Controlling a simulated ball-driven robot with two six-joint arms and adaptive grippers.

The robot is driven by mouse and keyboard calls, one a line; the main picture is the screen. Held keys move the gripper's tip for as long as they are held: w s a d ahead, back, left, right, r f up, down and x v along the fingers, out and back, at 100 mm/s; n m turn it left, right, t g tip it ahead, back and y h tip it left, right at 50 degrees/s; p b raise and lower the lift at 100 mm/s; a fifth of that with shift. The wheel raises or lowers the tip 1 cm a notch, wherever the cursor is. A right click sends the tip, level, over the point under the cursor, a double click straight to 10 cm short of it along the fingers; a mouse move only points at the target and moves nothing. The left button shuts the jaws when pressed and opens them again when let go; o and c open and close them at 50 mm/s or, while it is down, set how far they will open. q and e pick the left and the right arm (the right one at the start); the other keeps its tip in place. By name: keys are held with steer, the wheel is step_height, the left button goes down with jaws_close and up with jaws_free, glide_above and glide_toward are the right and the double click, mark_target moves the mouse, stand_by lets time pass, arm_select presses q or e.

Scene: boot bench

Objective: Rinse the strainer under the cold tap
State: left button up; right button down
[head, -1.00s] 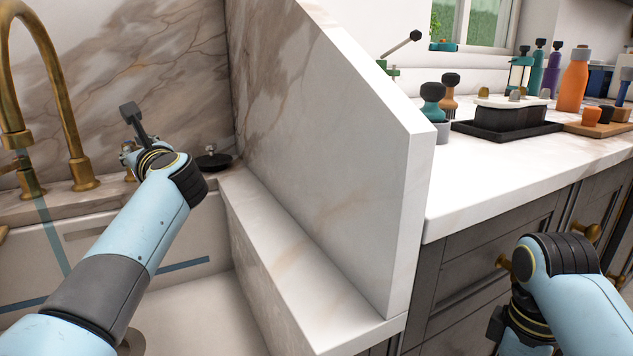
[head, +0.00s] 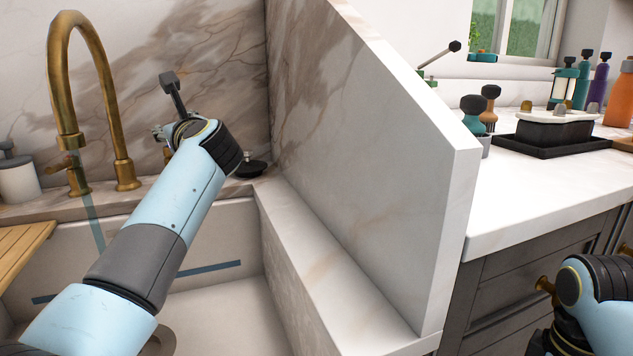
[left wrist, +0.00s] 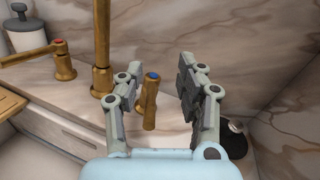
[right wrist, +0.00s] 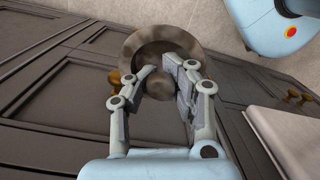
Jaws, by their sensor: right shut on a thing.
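The brass faucet (head: 62,95) arches over the white sink (head: 225,310). The cold tap handle (left wrist: 149,100), brass with a blue dot, stands between the fingers of my open left gripper (left wrist: 157,92) in the left wrist view; the fingers look apart from it. In the head view my left gripper (head: 170,132) is at the back of the sink, its arm hiding the cold handle. My right gripper (right wrist: 166,78) is shut on the round metal strainer (right wrist: 178,38), in front of the dark cabinets. The strainer is hidden in the head view.
A marble partition (head: 370,170) separates the sink from the counter (head: 530,195) on the right, where brushes and a black tray (head: 545,150) stand. The red-dotted hot tap (left wrist: 58,47) is left of the spout. A bluish strip (head: 92,220) runs below the spout; I cannot tell whether it is water.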

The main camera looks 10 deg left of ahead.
arm_select(q)
steer(key=shift+r, duration=2.25)
